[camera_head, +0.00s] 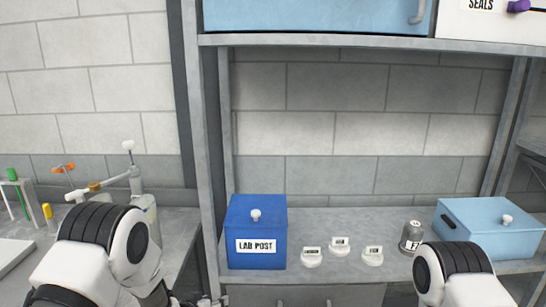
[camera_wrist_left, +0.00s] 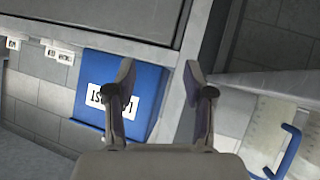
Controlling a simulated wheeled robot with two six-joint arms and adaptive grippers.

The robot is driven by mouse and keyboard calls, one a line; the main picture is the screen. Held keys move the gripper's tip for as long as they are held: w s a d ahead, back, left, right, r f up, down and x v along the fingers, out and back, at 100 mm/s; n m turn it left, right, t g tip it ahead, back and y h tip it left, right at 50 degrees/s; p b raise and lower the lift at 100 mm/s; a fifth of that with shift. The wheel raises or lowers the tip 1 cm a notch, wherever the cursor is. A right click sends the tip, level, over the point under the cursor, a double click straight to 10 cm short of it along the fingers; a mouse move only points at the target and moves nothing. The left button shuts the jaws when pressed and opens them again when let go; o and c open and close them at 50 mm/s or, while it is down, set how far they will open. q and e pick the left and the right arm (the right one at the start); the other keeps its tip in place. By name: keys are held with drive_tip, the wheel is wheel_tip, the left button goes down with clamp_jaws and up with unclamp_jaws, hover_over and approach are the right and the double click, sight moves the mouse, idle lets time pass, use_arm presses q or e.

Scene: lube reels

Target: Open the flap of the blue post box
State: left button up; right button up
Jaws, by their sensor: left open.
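The blue post box (camera_head: 240,258), labelled LAB POST, stands on the lower shelf. A small white knob (camera_head: 255,215) sits above its label, and its flap looks shut. My left gripper (camera_head: 190,301) is only partly in view at the bottom edge, left of and below the box. In the left wrist view my left gripper (camera_wrist_left: 158,75) is open, with nothing between its fingers. There the post box (camera_wrist_left: 150,85) appears upside down, partly hidden behind the left finger. My right arm (camera_head: 460,280) shows at bottom right, but its gripper is out of view.
Several small white labelled pieces (camera_head: 312,257), a grey weight (camera_head: 411,238) and a light blue box (camera_head: 480,228) with a white knob stand right of the post box. A shelf upright (camera_head: 200,150) rises left of it. A blue handle (camera_wrist_left: 288,148) shows in the wrist view.

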use_arm(q)
drive_tip(key=s+a+f+n+g+y+b, duration=0.1)
drive_tip(key=s+a+f+g+y, duration=0.15)
drive_tip(key=s+f, duration=0.9)
drive_tip(key=s+a+f+g+y, duration=0.1)
drive_tip(key=s+a+f+g, duration=0.2)
drive_tip(key=s, duration=1.2)
drive_tip(key=s+a+g, duration=0.3)
drive_tip(key=s+g, duration=0.2)
drive_tip(key=s, duration=1.1)
drive_tip(key=m+t+h+b, duration=0.45)
drive_tip(key=t+h, duration=0.25)
drive_tip(key=t, duration=0.9)
approach(254, 214)
drive_tip(key=shift+m, duration=0.25)
drive_tip(key=x, duration=0.4)
drive_tip(key=shift+d+r, duration=0.1)
drive_tip(key=shift+d, duration=0.1)
drive_tip(key=p+x, duration=0.2)
drive_tip(key=x, duration=0.4)
drive_tip(key=shift+w, duration=0.4)
drive_tip(key=shift+w+y, duration=0.25)
